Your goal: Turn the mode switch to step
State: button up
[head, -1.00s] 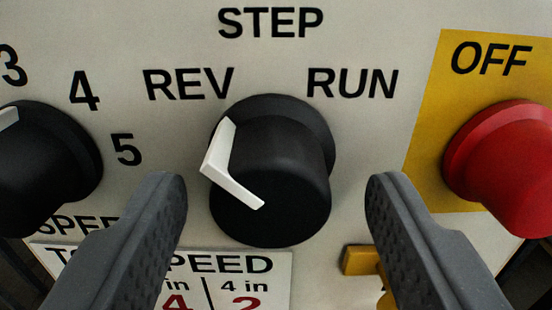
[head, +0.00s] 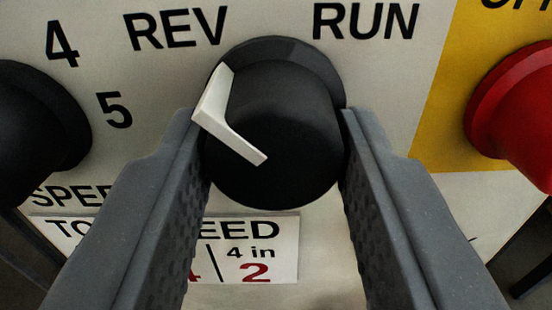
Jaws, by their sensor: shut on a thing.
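The mode switch (head: 285,135) is a black round knob with a white pointer (head: 225,115). The pointer runs from the knob's face up and left, toward the REV label (head: 175,28). The RUN label (head: 366,20) is at the upper right of the knob. The STEP label is outside the view now. My gripper (head: 272,140) has one grey finger on each side of the knob and is shut on it. The fingers cover parts of the knob's left and right sides.
A black speed knob (head: 35,120) with the numbers 4 and 5 is at the left. A red button (head: 518,115) on a yellow plate (head: 440,110) is at the right. A speed chart (head: 255,250) lies below the switch, partly behind my left finger.

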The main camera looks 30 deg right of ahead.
jog(key=m, duration=0.5)
jog(key=shift+f+m, duration=0.1)
jog(key=shift+m, duration=1.7)
jog(key=o, duration=1)
jog(key=shift+s+d, duration=0.1)
